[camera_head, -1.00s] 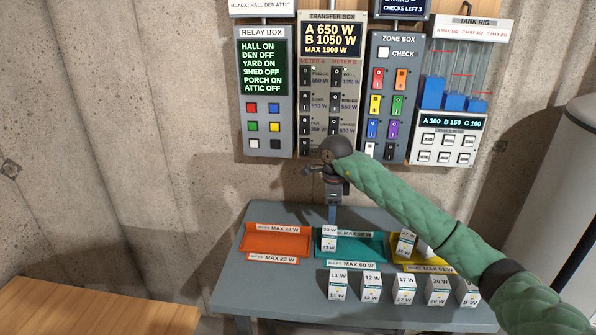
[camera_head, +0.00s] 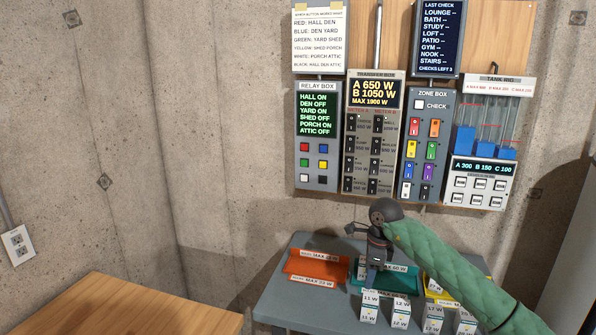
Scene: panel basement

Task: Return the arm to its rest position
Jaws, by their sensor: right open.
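My right arm (camera_head: 455,275) reaches in from the lower right in its green padded sleeve. My right gripper (camera_head: 371,277) is open, points down and appears in front of the teal tray (camera_head: 408,270); its height above the tray is hard to judge. I see nothing held in it, and it hides part of the tray. My left arm and gripper are not in view.
The grey table (camera_head: 285,308) holds an orange tray (camera_head: 318,268), a partly hidden yellow tray (camera_head: 432,293) and several white boxes (camera_head: 370,307). Behind are the relay box (camera_head: 318,140), transfer box (camera_head: 374,135), zone box (camera_head: 428,145) and tank rig (camera_head: 482,150). A wooden table (camera_head: 125,310) stands left.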

